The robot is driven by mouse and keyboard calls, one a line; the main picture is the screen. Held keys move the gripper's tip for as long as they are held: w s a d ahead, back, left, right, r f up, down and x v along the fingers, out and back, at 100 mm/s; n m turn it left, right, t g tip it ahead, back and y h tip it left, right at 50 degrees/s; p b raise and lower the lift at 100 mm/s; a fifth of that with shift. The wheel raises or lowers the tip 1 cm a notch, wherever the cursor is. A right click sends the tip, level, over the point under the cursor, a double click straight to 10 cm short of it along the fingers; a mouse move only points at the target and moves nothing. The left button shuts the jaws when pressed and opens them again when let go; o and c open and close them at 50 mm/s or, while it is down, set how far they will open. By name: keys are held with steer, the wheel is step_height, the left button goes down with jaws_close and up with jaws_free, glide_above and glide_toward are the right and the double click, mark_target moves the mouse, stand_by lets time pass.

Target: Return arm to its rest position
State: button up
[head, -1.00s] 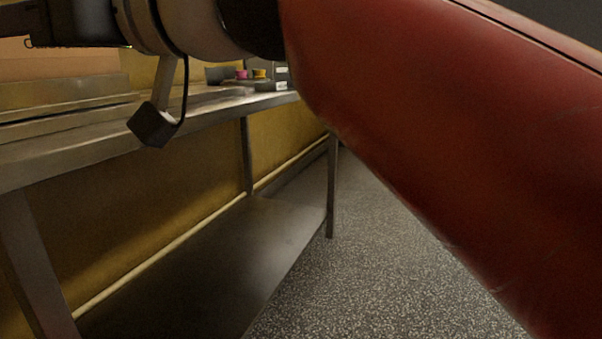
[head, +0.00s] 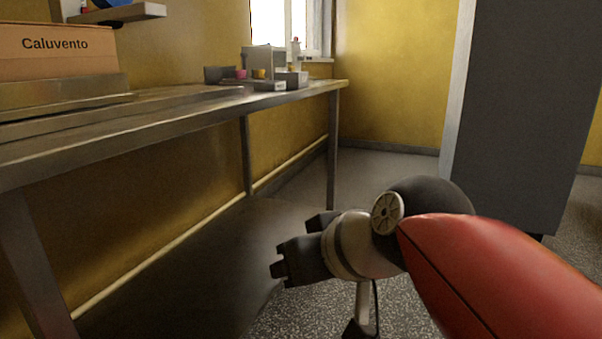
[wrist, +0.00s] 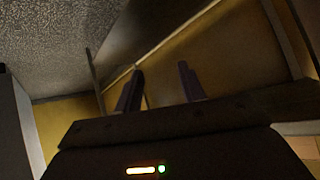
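My gripper (head: 292,243) is in the lower middle of the head view, at the end of my red arm. It points left, in front of the table's lower shelf and below the table top. Its two dark fingers stand apart with nothing seen between them. In the wrist view my gripper (wrist: 158,88) also shows two separated fingers with empty space between, and the view appears tilted, with floor at the upper left.
A steel table (head: 190,118) runs along the yellow wall at left. A box marked Caluvento (head: 58,47) and small items by a grey machine (head: 264,62) are on it. A dark grey cabinet (head: 520,110) stands at right. Speckled floor (head: 395,175) is open between them.

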steer(key=s+d+f+m+g+h, duration=0.1)
steer(key=s+d+f+m+h, duration=0.15)
steer(key=d+f, duration=0.5)
steer(key=s+d+f+m+g+h, duration=0.1)
steer(key=s+d+f+m+h, duration=0.2)
steer(key=d+f, duration=0.5)
step_height(320, 180, up, 12)
steer(key=s+p, duration=0.2)
steer(key=p, duration=1.1)
steer(key=shift+p, duration=0.3)
steer(key=shift+s+a, duration=0.1)
steer(key=shift+a, duration=0.05)
